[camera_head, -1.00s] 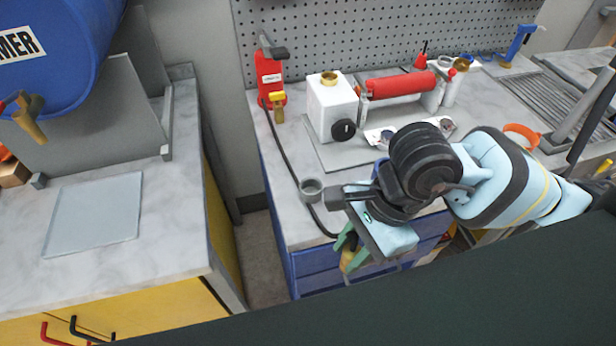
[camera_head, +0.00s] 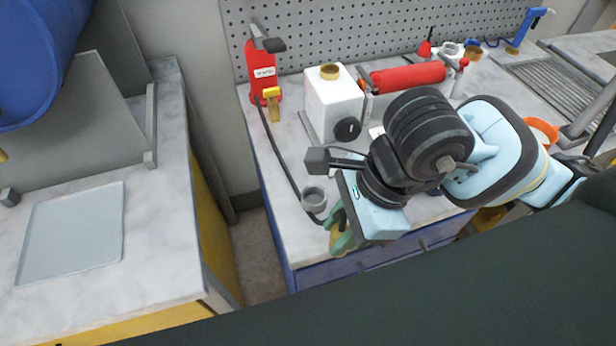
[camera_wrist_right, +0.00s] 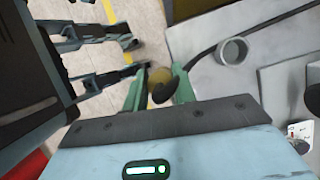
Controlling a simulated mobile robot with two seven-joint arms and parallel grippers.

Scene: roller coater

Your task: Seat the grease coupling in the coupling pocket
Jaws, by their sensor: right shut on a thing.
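The grease coupling is a brass-coloured piece (camera_head: 341,241) with a black end at the black hose. My right gripper (camera_wrist_right: 158,88) is shut on it; the coupling (camera_wrist_right: 160,86) shows between the green fingers in the right wrist view. The coupling pocket looks to be the small grey round cup (camera_head: 313,198), open at the top, on the bench near its front left corner. It also shows in the right wrist view (camera_wrist_right: 233,52). The gripper and coupling are just in front and right of the cup, apart from it in the picture; their height is unclear. My left gripper is not in view.
The black hose (camera_head: 283,165) runs from the red grease pump (camera_head: 262,76) along the bench's left side. A white container (camera_head: 331,103) and a red roller (camera_head: 405,77) stand behind my arm. A floor gap separates the left bench (camera_head: 155,230).

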